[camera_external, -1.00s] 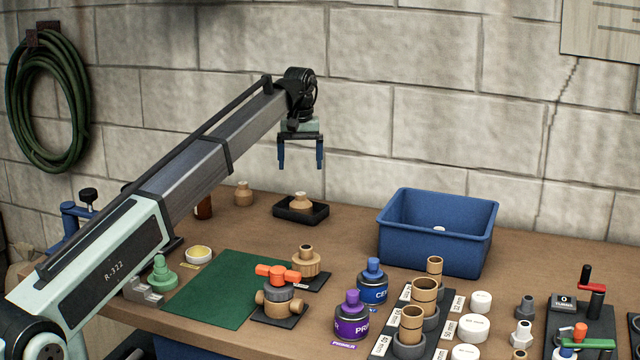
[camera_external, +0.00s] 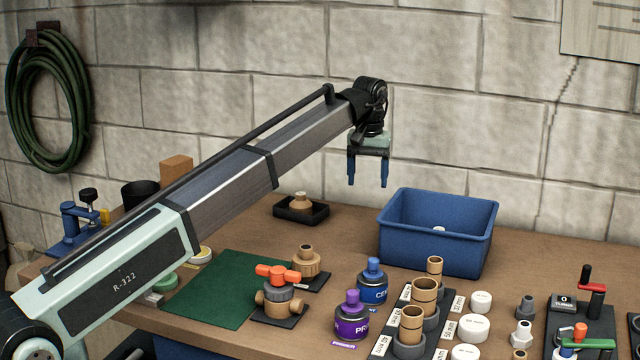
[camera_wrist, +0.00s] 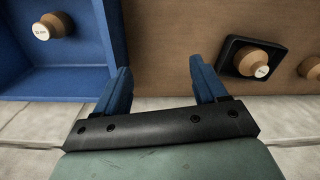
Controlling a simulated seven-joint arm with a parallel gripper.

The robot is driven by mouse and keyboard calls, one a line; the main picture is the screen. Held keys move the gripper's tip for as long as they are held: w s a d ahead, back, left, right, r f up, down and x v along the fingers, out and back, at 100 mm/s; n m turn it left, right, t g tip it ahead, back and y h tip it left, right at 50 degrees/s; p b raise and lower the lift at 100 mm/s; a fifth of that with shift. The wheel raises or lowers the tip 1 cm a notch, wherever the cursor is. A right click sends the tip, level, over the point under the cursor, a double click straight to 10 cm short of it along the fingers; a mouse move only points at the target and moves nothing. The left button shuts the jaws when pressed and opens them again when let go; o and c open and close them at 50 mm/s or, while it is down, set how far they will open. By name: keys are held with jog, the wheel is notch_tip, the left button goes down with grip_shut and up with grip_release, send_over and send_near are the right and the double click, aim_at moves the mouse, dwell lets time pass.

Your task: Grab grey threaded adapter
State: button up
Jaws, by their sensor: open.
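A small dark grey threaded adapter (camera_external: 525,307) stands on the right part of the bench, just behind a white threaded fitting (camera_external: 521,334). My gripper (camera_external: 367,182) is open and empty, high above the back of the bench, left of the blue bin. It is far to the left of and behind the grey adapter. In the wrist view the two blue fingers of my gripper (camera_wrist: 160,68) are spread with nothing between them. The adapter does not show in the wrist view.
The blue bin (camera_external: 435,257) holds a tan fitting (camera_wrist: 55,25). A black tray (camera_external: 290,214) with another tan fitting stands left of it. Purple (camera_external: 351,322) and blue (camera_external: 372,288) cans, tan pipe pieces and white caps (camera_external: 473,328) crowd the front. A black board (camera_external: 590,330) lies right of the adapter.

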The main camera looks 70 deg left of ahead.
jog(key=w+d+m, duration=0.2)
jog(key=w+d, duration=0.2)
jog(key=d, duration=0.7)
jog(key=w+d+m, duration=0.1)
jog(key=w+d, duration=0.3)
jog(key=d, duration=0.8)
jog(key=r+m, duration=0.1)
jog(key=m, duration=2)
send_over(519, 293)
jog(key=f, duration=0.8)
jog(key=shift+w+a, duration=0.25)
jog(key=shift+a, duration=0.05)
jog(key=shift+s+d+f, duration=0.1)
jog(key=shift+d+f, duration=0.05)
jog(key=shift+f, duration=1.2)
jog(key=shift+s+d+f, duration=0.1)
jog(key=shift+f, duration=1.2)
jog(key=c, duration=1.1)
